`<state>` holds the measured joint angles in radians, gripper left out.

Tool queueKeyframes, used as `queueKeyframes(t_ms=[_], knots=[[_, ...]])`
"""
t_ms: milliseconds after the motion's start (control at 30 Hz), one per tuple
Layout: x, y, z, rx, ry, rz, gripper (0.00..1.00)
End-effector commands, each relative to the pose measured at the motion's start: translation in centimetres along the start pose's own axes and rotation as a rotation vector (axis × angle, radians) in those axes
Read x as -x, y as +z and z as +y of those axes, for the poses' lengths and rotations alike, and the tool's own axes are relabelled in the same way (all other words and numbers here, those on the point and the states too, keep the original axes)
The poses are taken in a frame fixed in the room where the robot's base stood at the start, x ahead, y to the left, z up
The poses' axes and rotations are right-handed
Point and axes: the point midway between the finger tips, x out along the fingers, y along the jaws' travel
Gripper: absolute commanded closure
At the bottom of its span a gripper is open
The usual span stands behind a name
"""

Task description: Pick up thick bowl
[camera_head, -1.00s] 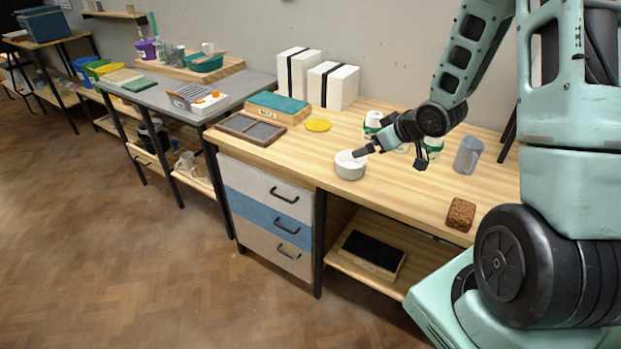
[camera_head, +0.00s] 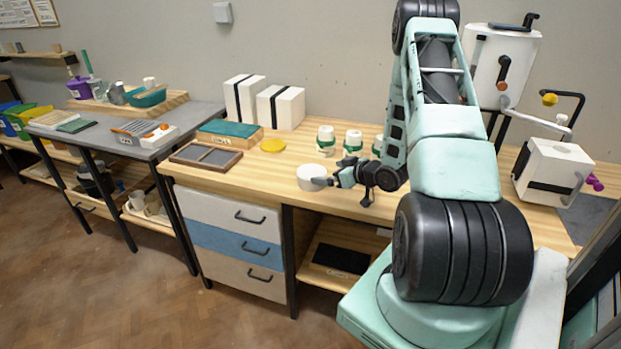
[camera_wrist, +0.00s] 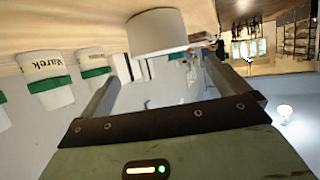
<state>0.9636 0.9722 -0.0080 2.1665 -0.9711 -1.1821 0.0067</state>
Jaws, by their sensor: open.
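The thick bowl (camera_head: 311,174), white and round with a thick wall, stands upright on the wooden bench top near its front edge. My gripper (camera_head: 328,183) is at its right side, low over the bench. In the wrist view the bowl (camera_wrist: 157,31) appears at the top, just beyond and between the two fingertips of my gripper (camera_wrist: 158,68). The fingers are spread wide and open. I cannot tell whether a fingertip touches the bowl. Nothing is held.
White cups with green bands (camera_head: 353,141) stand behind the gripper; one wrist-view cup (camera_wrist: 48,80) reads "Marek". A yellow disc (camera_head: 272,146), a framed tray (camera_head: 206,156) and white boxes (camera_head: 281,107) lie left and behind. White machines (camera_head: 553,172) stand at right.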

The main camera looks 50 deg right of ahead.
Motion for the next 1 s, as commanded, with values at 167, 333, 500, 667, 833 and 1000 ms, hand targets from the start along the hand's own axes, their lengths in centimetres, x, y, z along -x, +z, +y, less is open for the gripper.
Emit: queueKeyframes(t_ms=[167, 333, 500, 667, 833, 1000], knots=[[-2.8, -0.1, 0.0, 0.000, -0.001, 0.000, 0.00], [-3.8, -0.1, -0.1, 0.000, -0.001, 0.000, 0.00], [-5.9, -0.2, -0.2, 0.000, -0.002, 0.000, 0.00], [-8.1, 0.0, -0.1, 0.000, 0.000, 0.000, 0.00], [-8.9, 0.1, -0.1, 0.000, 0.000, 0.000, 0.00], [-8.8, 0.1, -0.1, 0.000, 0.000, 0.000, 0.03]])
